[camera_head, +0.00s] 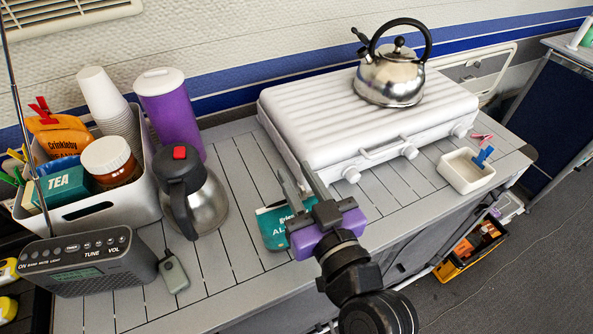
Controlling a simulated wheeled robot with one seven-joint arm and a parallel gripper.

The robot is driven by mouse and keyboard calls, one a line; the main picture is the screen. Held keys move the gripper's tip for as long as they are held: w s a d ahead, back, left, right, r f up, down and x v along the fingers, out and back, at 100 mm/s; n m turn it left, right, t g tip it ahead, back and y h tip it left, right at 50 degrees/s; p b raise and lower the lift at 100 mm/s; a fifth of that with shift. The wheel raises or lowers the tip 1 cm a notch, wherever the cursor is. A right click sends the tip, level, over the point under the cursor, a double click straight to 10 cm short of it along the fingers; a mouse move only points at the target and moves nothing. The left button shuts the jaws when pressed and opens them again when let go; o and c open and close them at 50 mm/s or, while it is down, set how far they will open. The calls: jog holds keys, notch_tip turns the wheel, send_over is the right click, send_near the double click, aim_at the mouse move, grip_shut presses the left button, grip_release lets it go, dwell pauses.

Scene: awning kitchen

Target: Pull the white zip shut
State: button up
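My gripper (295,174) reaches in from the bottom right, over the slatted table near the front of the white ribbed case. Its two dark fingers are spread apart, with nothing seen between them. A teal packet (272,230) with white lettering lies on the slats under and left of the gripper. The gripper hides its right side and part of its lettering. I cannot make out a white zip on the packet or elsewhere, nor tell whether one is open or shut. I cannot tell whether the fingers touch the packet.
The white case (350,120) carries a steel kettle (391,78). A steel jug (196,205) stands left of the packet, beside a purple canister (172,115). A full grey bin (95,222), a radio (85,262) and a small white tray (463,172) also stand on the table (225,262).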

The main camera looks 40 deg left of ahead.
jog(key=shift+w+a, duration=0.15)
jog(key=shift+a, duration=0.25)
grip_shut()
dwell(1.2)
